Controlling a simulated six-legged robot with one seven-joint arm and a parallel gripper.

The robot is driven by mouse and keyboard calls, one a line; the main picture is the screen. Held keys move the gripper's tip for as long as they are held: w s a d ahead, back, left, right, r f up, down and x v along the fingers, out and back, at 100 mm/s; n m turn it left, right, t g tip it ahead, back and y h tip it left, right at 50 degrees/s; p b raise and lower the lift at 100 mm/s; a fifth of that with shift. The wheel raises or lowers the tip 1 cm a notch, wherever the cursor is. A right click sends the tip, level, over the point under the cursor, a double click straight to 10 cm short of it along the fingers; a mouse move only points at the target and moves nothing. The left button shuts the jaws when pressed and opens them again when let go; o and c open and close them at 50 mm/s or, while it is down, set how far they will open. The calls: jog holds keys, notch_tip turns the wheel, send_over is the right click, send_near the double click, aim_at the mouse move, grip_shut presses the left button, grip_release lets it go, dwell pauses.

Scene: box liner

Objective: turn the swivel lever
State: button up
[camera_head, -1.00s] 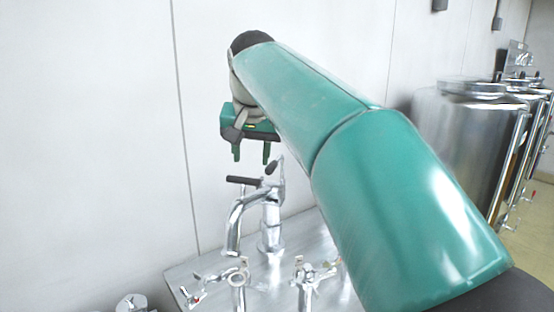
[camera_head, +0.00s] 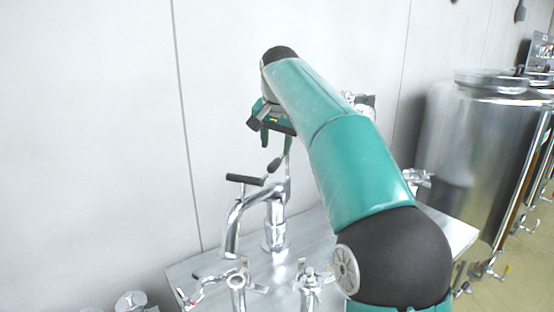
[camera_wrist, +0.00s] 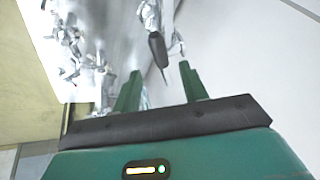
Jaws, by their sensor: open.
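A chrome swivel fixture with a curved spout (camera_head: 233,224) stands on a metal table in the head view. It has a black-gripped lever (camera_head: 245,179) pointing left and a shorter black-tipped lever (camera_head: 274,165) near its top. I cannot tell which one is the swivel lever. My green gripper (camera_head: 276,145) is open and empty, just above the fixture's top, close to the short lever. In the wrist view my two fingers (camera_wrist: 160,72) stand apart, and a black lever handle (camera_wrist: 158,48) shows beyond and between them. Contact cannot be judged.
The metal table (camera_head: 440,225) carries more chrome valves, one (camera_head: 238,280) in front of the fixture and another (camera_head: 310,285) beside it. A white panelled wall (camera_head: 90,130) stands close behind. A large steel tank (camera_head: 470,150) stands at the right.

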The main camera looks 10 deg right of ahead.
aim_at(275, 162)
jog(key=x, duration=0.6)
jog(key=shift+w+f, duration=0.1)
jog(key=shift+f, duration=0.1)
grip_shut()
